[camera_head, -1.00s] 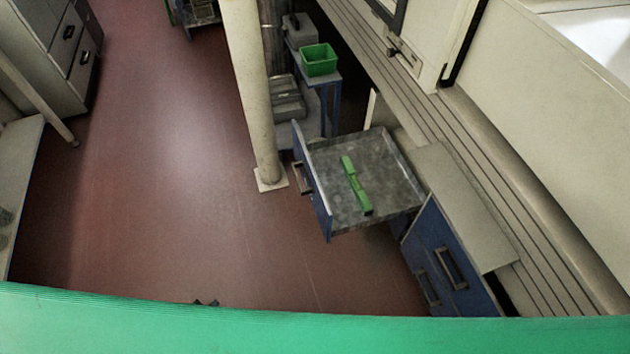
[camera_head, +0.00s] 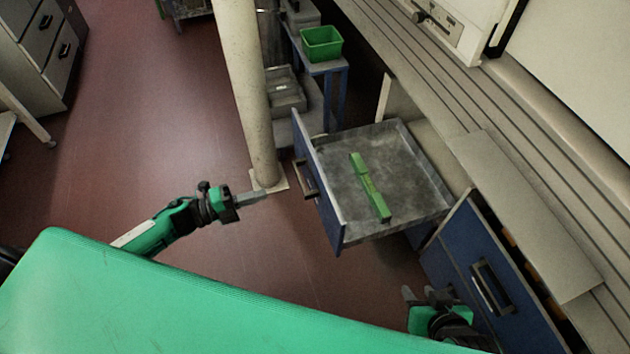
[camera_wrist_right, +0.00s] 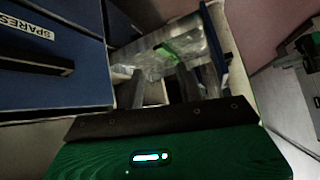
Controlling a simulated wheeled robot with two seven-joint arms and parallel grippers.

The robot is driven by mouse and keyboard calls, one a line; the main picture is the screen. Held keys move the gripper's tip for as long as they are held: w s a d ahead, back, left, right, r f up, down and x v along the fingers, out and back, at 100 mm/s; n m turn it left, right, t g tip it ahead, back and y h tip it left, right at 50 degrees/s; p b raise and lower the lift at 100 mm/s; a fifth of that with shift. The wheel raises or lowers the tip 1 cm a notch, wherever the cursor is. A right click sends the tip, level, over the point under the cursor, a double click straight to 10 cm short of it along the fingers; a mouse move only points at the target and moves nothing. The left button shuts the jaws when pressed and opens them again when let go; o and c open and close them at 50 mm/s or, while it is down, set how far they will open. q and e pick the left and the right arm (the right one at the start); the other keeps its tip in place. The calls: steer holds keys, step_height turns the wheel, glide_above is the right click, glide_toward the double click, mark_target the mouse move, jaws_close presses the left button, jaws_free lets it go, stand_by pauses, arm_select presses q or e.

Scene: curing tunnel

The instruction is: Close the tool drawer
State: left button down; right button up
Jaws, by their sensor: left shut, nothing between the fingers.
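The tool drawer (camera_head: 405,165) stands pulled out of its cabinet, with a grey metal tray, a blue front (camera_head: 322,190) and a dark handle (camera_head: 306,178). A green tool like a spirit level (camera_head: 370,188) lies inside it. My left gripper (camera_head: 262,195) is shut and empty, left of the drawer front and apart from it. My right gripper (camera_head: 427,293) is open and empty, below the drawer's near side and beside the blue cabinet. In the right wrist view, the drawer (camera_wrist_right: 125,57) and the green tool (camera_wrist_right: 183,43) show beyond the parted fingers (camera_wrist_right: 160,90).
A blue cabinet (camera_head: 455,262) with handles stands right of the drawer; a SPARES label (camera_wrist_right: 28,27) shows in the wrist view. A cream post (camera_head: 245,90) rises behind my left gripper. A green bin (camera_head: 321,43) sits on a blue stand. Red floor lies open at left.

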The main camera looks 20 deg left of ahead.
arm_select(q)
glide_toward(320, 178)
steer(key=x, duration=0.5)
steer(key=shift+w+d+r, duration=0.1)
steer(key=shift+w+d, duration=0.05)
steer(key=shift+d, duration=0.25)
steer(key=shift+w+d, duration=0.25)
steer(key=shift+d, duration=0.15)
arm_select(e)
steer(key=shift+w+a+r+t+y, duration=0.3)
steer(key=shift+a+t, duration=0.1)
steer(key=shift+a, duration=0.2)
